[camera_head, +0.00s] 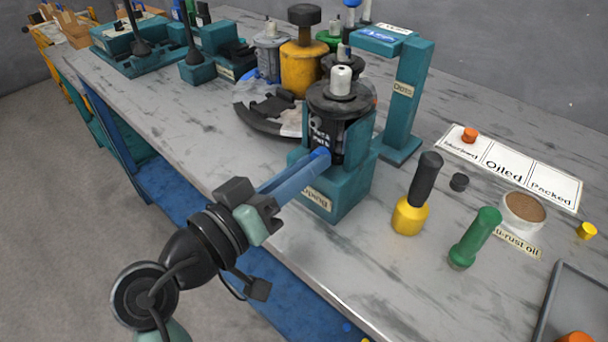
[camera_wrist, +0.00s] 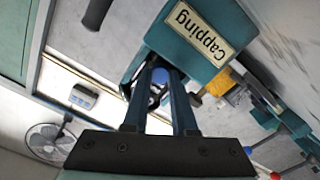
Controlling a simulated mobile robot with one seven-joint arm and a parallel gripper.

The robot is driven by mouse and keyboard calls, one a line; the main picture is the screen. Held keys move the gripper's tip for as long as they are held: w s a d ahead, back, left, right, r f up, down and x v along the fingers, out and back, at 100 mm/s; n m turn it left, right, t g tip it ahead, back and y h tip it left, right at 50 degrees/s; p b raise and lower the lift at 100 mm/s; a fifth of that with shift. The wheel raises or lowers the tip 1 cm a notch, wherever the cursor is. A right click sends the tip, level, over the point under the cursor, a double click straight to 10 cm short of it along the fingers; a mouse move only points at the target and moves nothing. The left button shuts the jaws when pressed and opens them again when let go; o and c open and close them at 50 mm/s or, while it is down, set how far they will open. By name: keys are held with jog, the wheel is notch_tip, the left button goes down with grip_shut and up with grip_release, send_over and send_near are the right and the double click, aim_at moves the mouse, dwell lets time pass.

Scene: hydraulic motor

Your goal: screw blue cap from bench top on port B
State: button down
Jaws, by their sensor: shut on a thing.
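The black hydraulic motor (camera_head: 325,128) stands upright in the teal Capping fixture (camera_head: 335,192), with white port lettering on its front. My gripper (camera_head: 321,154) reaches in from the lower left, its long blue fingers at the motor's front. It is shut on a small blue cap (camera_head: 320,152) at the fingertips. The wrist view shows the blue cap (camera_wrist: 160,75) between the two fingers, in front of the fixture with the Capping label (camera_wrist: 185,28). The port behind the cap is hidden, so I cannot tell whether the cap touches it or is threaded.
A teal post (camera_head: 407,100) stands right of the fixture. A yellow bottle with a black top (camera_head: 415,195), a green cylinder (camera_head: 475,237) and a brown-filled dish (camera_head: 523,210) stand further right. An orange cap (camera_head: 470,135) sits on the white labelled mat (camera_head: 515,168).

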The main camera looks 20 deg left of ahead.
jog(key=shift+d+f+m+b, duration=0.1)
jog(key=shift+f+m+b, duration=0.1)
jog(key=shift+m+b, duration=0.5)
jog(key=c, duration=0.9)
grip_release()
jog(key=shift+r, duration=0.1)
jog(key=shift+s, duration=0.1)
jog(key=shift+v, duration=1.7)
jog(key=o, duration=0.5)
jog(key=shift+o, duration=0.2)
